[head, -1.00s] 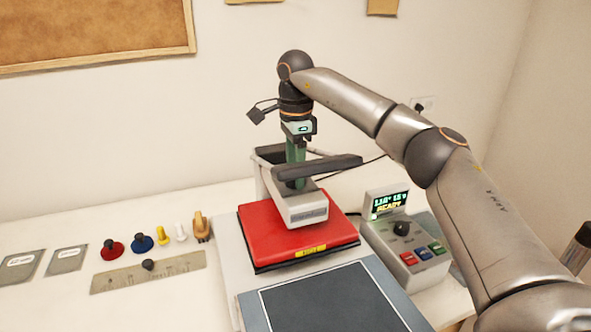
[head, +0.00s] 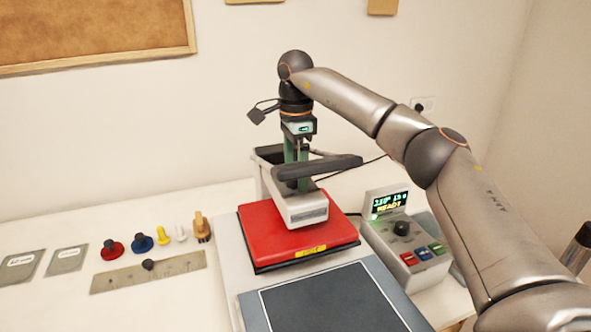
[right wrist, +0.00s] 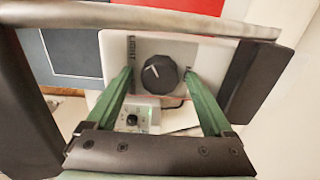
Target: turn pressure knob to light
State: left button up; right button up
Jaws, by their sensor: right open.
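The pressure knob (right wrist: 160,76) is a round dark knob with a short pale mark, on top of the light-grey press head (right wrist: 190,50) in the right wrist view. My left gripper is out of view.
The black press handle (head: 318,167) crosses in front of the fingers. A red pad (head: 262,226) lies under the head. A control box (head: 404,245) with a lit display and coloured buttons stands right.

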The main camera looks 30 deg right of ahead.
notch_tip(320, 180, up, 12)
jog(key=shift+r, duration=0.25)
dwell(0.4)
dwell(0.6)
